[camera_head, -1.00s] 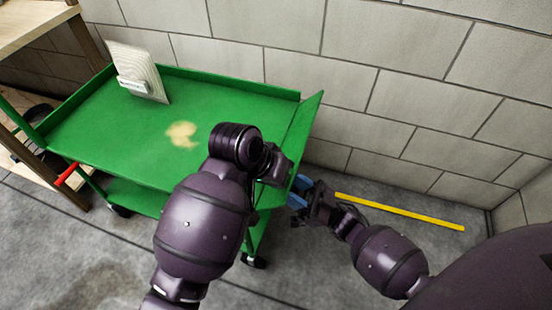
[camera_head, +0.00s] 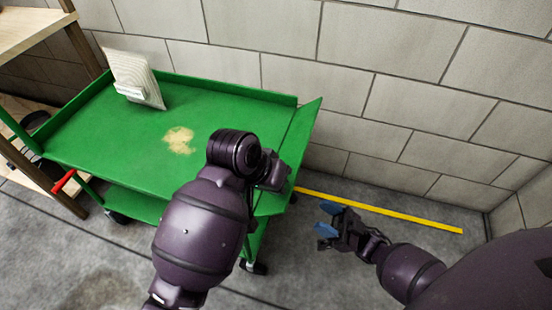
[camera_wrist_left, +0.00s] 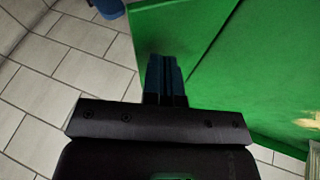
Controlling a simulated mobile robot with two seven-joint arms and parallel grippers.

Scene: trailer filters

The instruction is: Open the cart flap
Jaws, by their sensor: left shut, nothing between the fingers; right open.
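The green cart (camera_head: 130,150) stands by the wall. Its flap (camera_head: 302,132) is at the right end, beyond a seam, leaning outward from the cart top; its near part is hidden by my left arm. The flap (camera_wrist_left: 180,30) also shows in the left wrist view, with the seam beside it. My left gripper (camera_wrist_left: 165,78) is shut and empty, its blue fingers over the flap's edge in that view; I cannot tell whether they touch. Its fingers are hidden in the head view. My right gripper (camera_head: 327,219) is open and empty, over the floor right of the cart, apart from the flap.
A pale, ridged filter-like panel (camera_head: 140,78) leans at the cart's back left. A tan stain (camera_head: 179,140) marks the cart top. A red handle (camera_head: 64,181) is at the left. A block wall is behind. A yellow strip (camera_head: 390,213) lies on open floor at the right.

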